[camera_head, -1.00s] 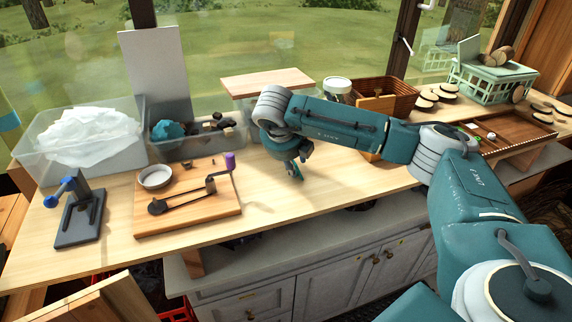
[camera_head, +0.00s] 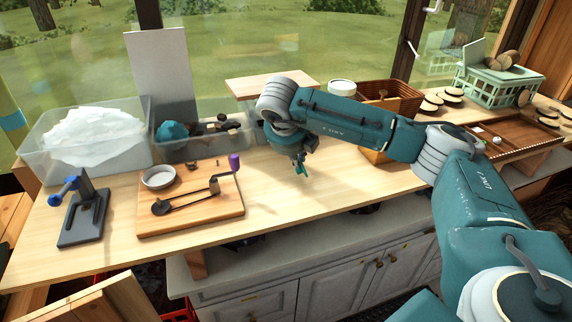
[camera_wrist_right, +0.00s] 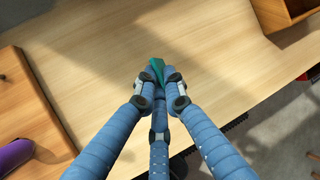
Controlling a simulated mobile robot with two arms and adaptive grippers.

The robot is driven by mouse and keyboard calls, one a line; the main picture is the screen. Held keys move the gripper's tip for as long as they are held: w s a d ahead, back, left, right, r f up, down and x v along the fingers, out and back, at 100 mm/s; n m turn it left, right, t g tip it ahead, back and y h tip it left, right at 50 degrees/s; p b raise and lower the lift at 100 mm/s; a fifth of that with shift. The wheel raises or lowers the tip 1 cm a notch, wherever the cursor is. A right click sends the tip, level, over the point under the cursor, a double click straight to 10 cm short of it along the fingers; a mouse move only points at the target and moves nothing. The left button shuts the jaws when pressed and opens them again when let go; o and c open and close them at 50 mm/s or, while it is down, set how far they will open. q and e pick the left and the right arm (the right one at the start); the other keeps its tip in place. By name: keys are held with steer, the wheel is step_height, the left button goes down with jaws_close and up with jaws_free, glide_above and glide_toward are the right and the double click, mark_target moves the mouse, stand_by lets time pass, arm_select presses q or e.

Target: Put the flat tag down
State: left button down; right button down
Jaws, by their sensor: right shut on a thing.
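The flat tag (camera_wrist_right: 156,68) is a small green piece between the fingertips in the right wrist view. My right gripper (camera_wrist_right: 158,78) is shut on it. In the head view the right gripper (camera_head: 301,168) points down over the bare wooden worktop (camera_head: 330,185), to the right of the board with the crank. A bit of green shows at its fingertips. I cannot tell whether the tag touches the worktop. My left gripper is not in view.
Left of the gripper is a wooden board (camera_head: 190,222) with a purple-handled crank (camera_head: 234,164) and a small dish (camera_head: 158,178). Clear bins (camera_head: 50,168) stand behind it. A wooden crate (camera_head: 400,95) stands right. The worktop's middle is clear; its front edge is near.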

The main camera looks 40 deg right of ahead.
step_height(320, 180, up, 18)
steer(key=b, duration=0.2)
steer(key=s+a+f+n+t+y, duration=0.1)
steer(key=s+a+f+n+y, duration=0.35)
steer(key=f+n, duration=0.35)
steer(key=s+a+f+n+y, duration=0.3)
steer(key=a+f+n+y, duration=0.2)
steer(key=n, duration=0.6)
steer(key=s+a+f+n+g, duration=0.4)
steer(key=s+f+n, duration=0.1)
steer(key=s+n, duration=0.3)
steer(key=s+a+f+n+g, duration=0.4)
steer(key=s+n, duration=0.4)
steer(key=n, duration=0.2)
steer(key=shift+a+f+g+b, duration=0.3)
steer(key=shift+f+b, duration=0.15)
steer(key=shift+f, duration=0.15)
steer(key=shift+w+r, duration=0.1)
steer(key=shift+w, duration=0.05)
